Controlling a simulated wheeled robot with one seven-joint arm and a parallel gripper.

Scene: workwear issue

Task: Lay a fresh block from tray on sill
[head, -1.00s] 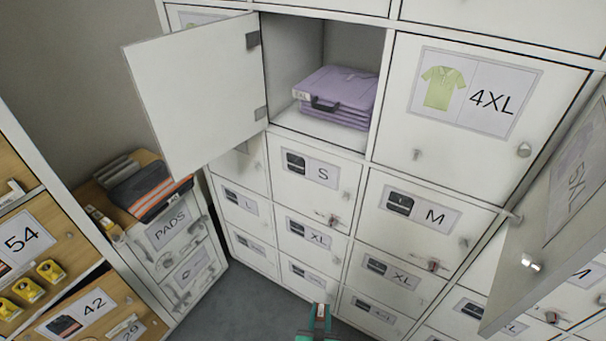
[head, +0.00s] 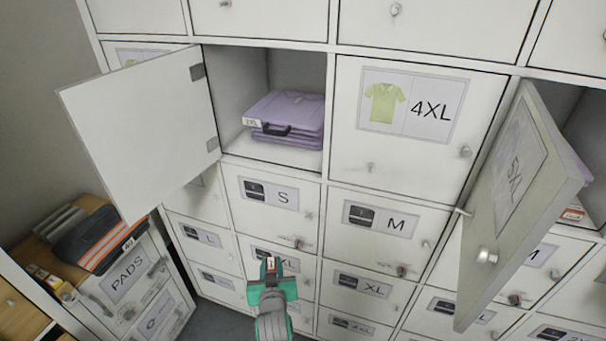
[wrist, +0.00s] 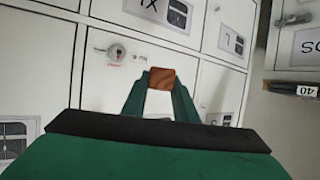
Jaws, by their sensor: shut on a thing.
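My gripper (head: 270,264) is in front of the lower locker doors in the head view, below the S door. It is shut on a small brown block (wrist: 161,79), which sits between the green fingertips in the wrist view. The open locker's front ledge (head: 270,157) is above the gripper and well apart from it. Folded lilac shirts (head: 293,108) with a dark handle-like piece at the front lie inside that locker. I cannot make out a tray for certain.
One open door (head: 142,130) swings out to the left of the shirt locker. Another open door, marked 5XL (head: 516,200), juts out at the right. A PADS cabinet (head: 128,279) stands at the lower left with an orange-striped dark pack (head: 98,240) on top.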

